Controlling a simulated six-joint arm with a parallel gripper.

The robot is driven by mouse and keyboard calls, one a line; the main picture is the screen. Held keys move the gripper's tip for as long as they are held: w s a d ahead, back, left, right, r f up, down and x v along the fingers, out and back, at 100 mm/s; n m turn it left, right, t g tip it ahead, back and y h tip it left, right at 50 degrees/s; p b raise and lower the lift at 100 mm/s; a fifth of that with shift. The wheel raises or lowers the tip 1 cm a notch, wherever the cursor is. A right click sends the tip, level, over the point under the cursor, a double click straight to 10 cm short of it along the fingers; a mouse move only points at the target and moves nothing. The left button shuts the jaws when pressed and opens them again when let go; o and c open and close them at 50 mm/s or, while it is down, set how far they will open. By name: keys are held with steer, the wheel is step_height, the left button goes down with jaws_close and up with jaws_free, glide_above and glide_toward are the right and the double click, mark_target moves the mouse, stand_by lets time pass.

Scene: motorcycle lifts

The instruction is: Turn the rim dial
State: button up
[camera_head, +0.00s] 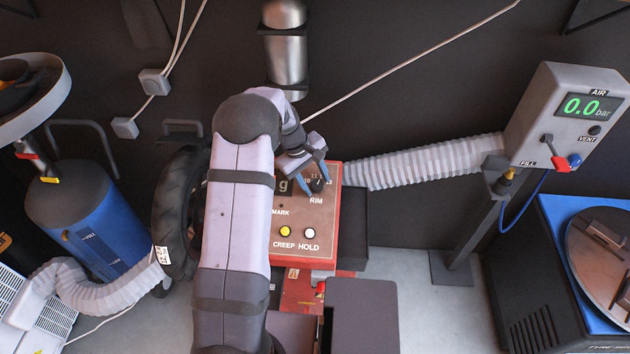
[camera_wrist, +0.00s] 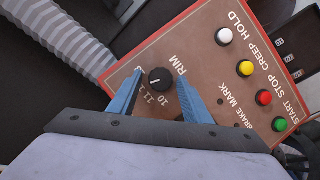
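The rim dial (camera_wrist: 160,80) is a round black knob with a light pointer line, next to the printed word RIM and some numbers. It sits on a red-brown control panel (camera_wrist: 130,72). My gripper (camera_wrist: 158,88) is open in the wrist view, with one blue finger on each side of the dial and a gap on both sides. In the head view my gripper (camera_head: 313,180) is over the upper right of the panel (camera_head: 331,241), and the dial (camera_head: 319,186) shows between the fingers. The finger depth relative to the dial is hard to tell.
White HOLD (camera_wrist: 224,36) and yellow CREEP (camera_wrist: 245,68) buttons share the panel, with red (camera_wrist: 264,97) and green (camera_wrist: 280,124) buttons further along. A ribbed hose (camera_head: 420,163) runs right of the panel. An air gauge box (camera_head: 570,115) stands at the right.

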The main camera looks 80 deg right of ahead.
stand_by(0.3)
steer(key=b+v, duration=0.2)
steer(key=v, duration=0.5)
steer(key=shift+r, duration=0.2)
stand_by(0.4)
steer(key=a+f+m, duration=0.1)
steer(key=a+f, duration=0.1)
steer(key=w+a+f+m+y, duration=0.1)
steer(key=a+f, duration=0.1)
steer(key=w+a+f+m+t, duration=0.1)
steer(key=a+f+m, duration=0.1)
steer(key=shift+w+a, duration=0.25)
steer(key=shift+a, duration=0.05)
steer(key=w+a+r+n, duration=0.2)
steer(key=w+a+n, duration=0.2)
steer(key=a, duration=1)
steer(key=w+a+r+n+t, duration=0.1)
steer(key=w+a+n, duration=0.4)
steer(key=w+a, duration=0.6)
steer(key=w+a+r+n+t, duration=0.1)
steer(key=w+a+r+n, duration=0.2)
steer(key=w+a, duration=0.5)
steer(key=a+n, duration=0.1)
steer(key=a, duration=1)
steer(key=shift+w+r+n, duration=0.2)
steer(key=shift+r+n, duration=0.05)
steer(key=shift+n, duration=0.15)
